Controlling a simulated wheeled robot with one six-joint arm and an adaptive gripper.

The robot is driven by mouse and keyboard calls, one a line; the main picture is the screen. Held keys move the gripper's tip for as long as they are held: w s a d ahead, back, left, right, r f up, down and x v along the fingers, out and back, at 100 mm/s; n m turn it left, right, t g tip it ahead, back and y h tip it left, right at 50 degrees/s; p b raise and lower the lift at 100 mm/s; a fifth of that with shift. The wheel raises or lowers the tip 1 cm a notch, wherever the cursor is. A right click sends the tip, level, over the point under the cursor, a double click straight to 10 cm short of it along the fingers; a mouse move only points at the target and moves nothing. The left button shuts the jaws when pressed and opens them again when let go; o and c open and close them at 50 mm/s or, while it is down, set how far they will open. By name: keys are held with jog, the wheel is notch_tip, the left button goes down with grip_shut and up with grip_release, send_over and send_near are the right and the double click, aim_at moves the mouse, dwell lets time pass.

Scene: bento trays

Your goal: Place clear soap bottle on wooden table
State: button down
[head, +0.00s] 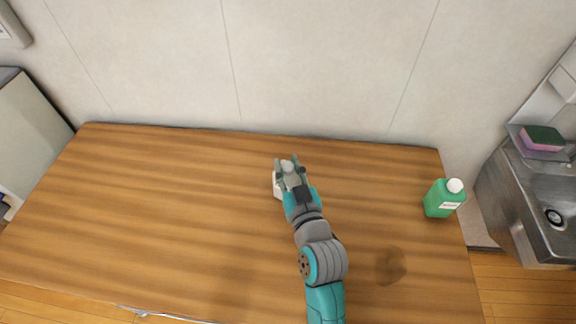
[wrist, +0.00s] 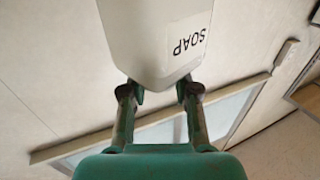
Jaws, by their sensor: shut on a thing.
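The clear soap bottle is whitish and carries a label reading SOAP; it fills the upper middle of the wrist view (wrist: 150,40). In the head view the bottle (head: 277,186) shows partly beside and behind my gripper (head: 291,170), over the wooden table (head: 160,200). My gripper is shut on the bottle, with its two fingers (wrist: 158,92) at the bottle's near end in the wrist view. Whether the bottle touches the table cannot be told, as the gripper hides part of it.
A green bottle (head: 443,198) with a white cap stands at the table's right edge. A metal sink (head: 520,200) with a green and pink sponge (head: 542,138) is further right. A wall rises behind the table. The left half of the table is clear.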

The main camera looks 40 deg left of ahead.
jog(key=shift+f, duration=0.1)
jog(key=c, duration=0.9)
grip_release()
jog(key=shift+o, duration=0.2)
jog(key=v, duration=1.2)
